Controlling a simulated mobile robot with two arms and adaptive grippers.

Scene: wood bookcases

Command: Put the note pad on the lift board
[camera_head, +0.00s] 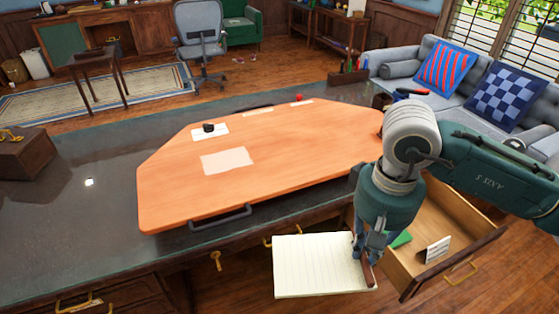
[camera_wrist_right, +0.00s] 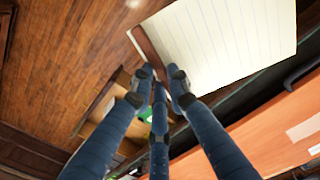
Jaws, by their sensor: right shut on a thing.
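The note pad (camera_head: 315,266) has cream lined paper and a brown bound edge. It hangs in the air in front of the desk, below the lift board's front edge in the head view. My right gripper (camera_head: 367,262) is shut on its brown edge. In the wrist view the pad (camera_wrist_right: 232,32) reaches out beyond the fingertips (camera_wrist_right: 160,84). The lift board (camera_head: 285,173) is a wide orange wooden panel with cut corners and dark handles, lying on the dark desk. It also shows at the wrist view's lower right (camera_wrist_right: 262,136). My left gripper is out of view.
An open drawer (camera_head: 483,243) below my right arm holds a green item (camera_head: 401,239) and a white card (camera_head: 434,250). On the board lie a pale sheet (camera_head: 227,161), a black object (camera_head: 208,128) on a white card and a red item (camera_head: 298,97). The board's right half is mostly bare.

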